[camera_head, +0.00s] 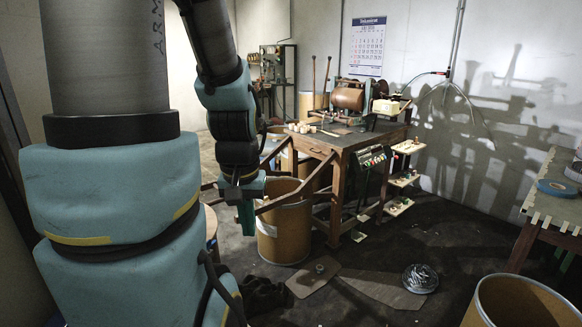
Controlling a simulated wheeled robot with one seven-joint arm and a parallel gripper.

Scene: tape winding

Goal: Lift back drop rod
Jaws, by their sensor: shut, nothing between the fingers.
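My gripper (247,228) hangs down left of the wooden workbench (290,142), beside a tan drum (284,232). It is shut, with nothing between its fingers. A brown wooden bar (296,192) slopes from the bench's near leg toward my gripper, above the drum; whether they touch is unclear. Two thin brown upright rods (326,80) rise behind the bench's left side. I cannot tell which of these is the back drop rod. A copper-brown drum-shaped machine (347,97) stands on the bench.
Another open drum (520,302) stands at the lower right. A round tray of metal bits (420,278) and flat boards (313,277) lie on the floor. A side table with a blue tape roll (557,188) is at the right. Small shelves (399,208) stick out from the bench's right side.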

